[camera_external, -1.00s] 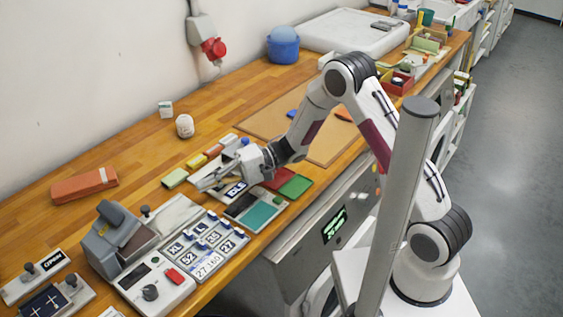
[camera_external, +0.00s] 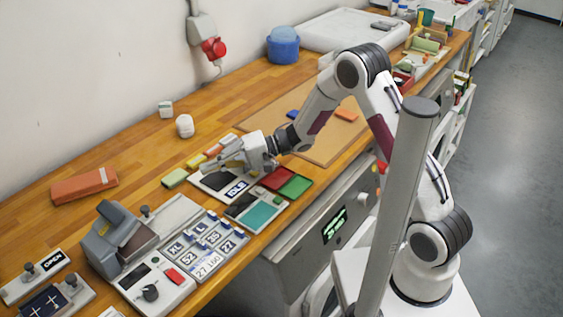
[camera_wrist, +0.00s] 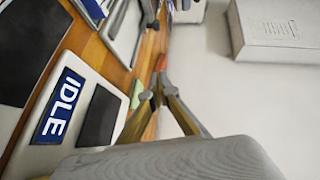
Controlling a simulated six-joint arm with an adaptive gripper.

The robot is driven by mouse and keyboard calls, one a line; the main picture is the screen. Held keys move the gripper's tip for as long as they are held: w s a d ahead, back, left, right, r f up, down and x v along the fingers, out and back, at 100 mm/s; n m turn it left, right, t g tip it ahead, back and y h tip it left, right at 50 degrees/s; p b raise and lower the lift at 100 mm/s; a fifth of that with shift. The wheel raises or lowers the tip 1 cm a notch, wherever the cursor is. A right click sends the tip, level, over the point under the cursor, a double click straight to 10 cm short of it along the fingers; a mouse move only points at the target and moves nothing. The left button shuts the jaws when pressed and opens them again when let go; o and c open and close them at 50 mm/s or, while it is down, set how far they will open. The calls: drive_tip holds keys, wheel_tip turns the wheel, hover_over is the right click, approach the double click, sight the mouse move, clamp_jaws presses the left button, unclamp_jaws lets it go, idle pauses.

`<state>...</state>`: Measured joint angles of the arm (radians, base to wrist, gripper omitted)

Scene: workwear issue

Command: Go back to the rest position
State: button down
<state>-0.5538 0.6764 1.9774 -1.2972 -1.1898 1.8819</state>
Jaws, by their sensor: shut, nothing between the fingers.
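My gripper (camera_external: 210,162) is shut and empty. It hangs at the end of my bent arm, above the middle of the wooden bench, over the white panel with the IDLE sign (camera_external: 236,188). In the wrist view the fingertips of my gripper (camera_wrist: 153,94) meet, and the IDLE sign (camera_wrist: 57,106) shows to their left on its white panel. I cannot tell the exact height of the fingers over the panel.
Near my gripper are a red and green tray (camera_external: 297,186), a teal pad device (camera_external: 257,215) and a keyed panel (camera_external: 208,246). An orange block (camera_external: 84,185), a white jar (camera_external: 184,126) and a blue tub (camera_external: 283,45) stand farther off. A grey post (camera_external: 400,200) stands before my arm.

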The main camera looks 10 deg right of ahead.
drive_tip(key=w+d+r+m+t+h, duration=0.1)
drive_tip(key=w+d+r+t+h, duration=0.1)
drive_tip(key=w+d+r+t, duration=0.45)
drive_tip(key=w+d+r+t+h, duration=0.2)
drive_tip(key=w+d+r+t, duration=0.15)
drive_tip(key=w+d, duration=0.5)
drive_tip(key=w+d+r+m+t+h, duration=0.1)
drive_tip(key=d+r+t+h, duration=0.15)
drive_tip(key=d, duration=0.65)
drive_tip(key=d+r+m+t+h, duration=0.1)
drive_tip(key=d+r+h, duration=0.25)
drive_tip(key=d, duration=0.55)
drive_tip(key=s+d+m+g+h, duration=0.2)
drive_tip(key=s+d+h, duration=0.3)
drive_tip(key=s+d, duration=0.75)
drive_tip(key=s+d+f+g, duration=0.2)
drive_tip(key=s, duration=0.6)
drive_tip(key=s+d+f+n+g, duration=0.1)
drive_tip(key=s+d+f, duration=0.2)
drive_tip(key=s, duration=0.6)
drive_tip(key=shift+s+g, duration=0.2)
drive_tip(key=shift+g, duration=0.15)
